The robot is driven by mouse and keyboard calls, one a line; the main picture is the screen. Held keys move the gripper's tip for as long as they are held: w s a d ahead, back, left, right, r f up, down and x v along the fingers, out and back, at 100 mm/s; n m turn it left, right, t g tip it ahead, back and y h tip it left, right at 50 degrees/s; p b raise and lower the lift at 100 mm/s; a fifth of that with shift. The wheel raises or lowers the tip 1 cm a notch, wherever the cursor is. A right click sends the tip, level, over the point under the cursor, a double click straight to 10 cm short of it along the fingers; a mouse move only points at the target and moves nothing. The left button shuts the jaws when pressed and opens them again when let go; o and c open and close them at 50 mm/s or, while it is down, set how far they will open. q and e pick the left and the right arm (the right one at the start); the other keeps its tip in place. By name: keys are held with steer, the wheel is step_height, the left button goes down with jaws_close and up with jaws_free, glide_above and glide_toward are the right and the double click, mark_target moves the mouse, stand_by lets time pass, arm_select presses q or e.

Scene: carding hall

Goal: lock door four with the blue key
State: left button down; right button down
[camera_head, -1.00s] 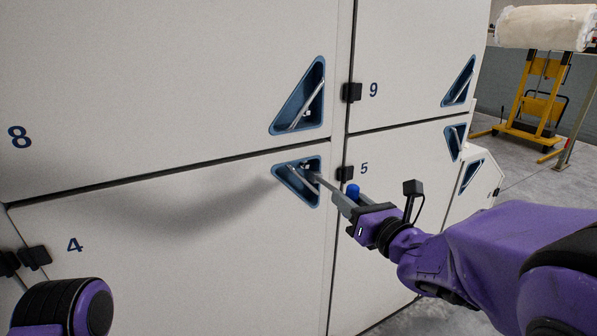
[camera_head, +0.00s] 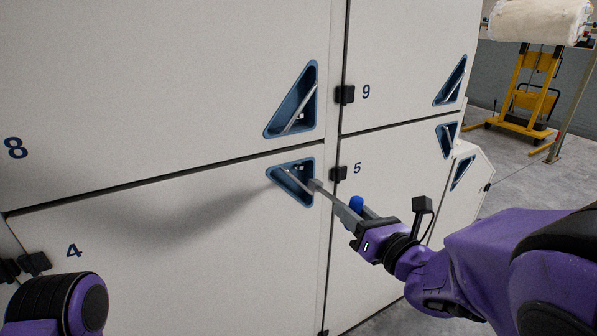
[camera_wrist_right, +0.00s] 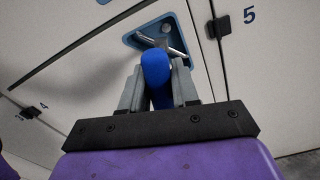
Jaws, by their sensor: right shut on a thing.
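Door four (camera_head: 150,250) is a pale panel at lower left with a blue triangular recess (camera_head: 300,162) at its upper right corner, holding a slanted metal handle. The recess also shows in the right wrist view (camera_wrist_right: 133,40). My right gripper (camera_head: 345,206) is shut on the blue key (camera_head: 356,203), in front of and to the lower right of the recess.
Door five (camera_head: 385,220) is to the right, with a black hinge (camera_head: 338,173) close by the gripper. Doors eight (camera_head: 150,90) and nine (camera_head: 400,60) are above. A yellow stand (camera_head: 520,90) with a white roll is at the far right, over open floor.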

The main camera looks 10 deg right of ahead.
steer(key=m, duration=0.3)
steer(key=shift+f, duration=0.1)
steer(key=shift+r+m+p, duration=0.2)
steer(key=shift+m+p, duration=0.3)
steer(key=shift+m, duration=1.3)
steer(key=shift+f, duration=0.15)
steer(key=m+p, duration=0.1)
steer(key=m, duration=0.2)
steer(key=shift+d+m, duration=0.1)
steer(key=shift+m, duration=0.7)
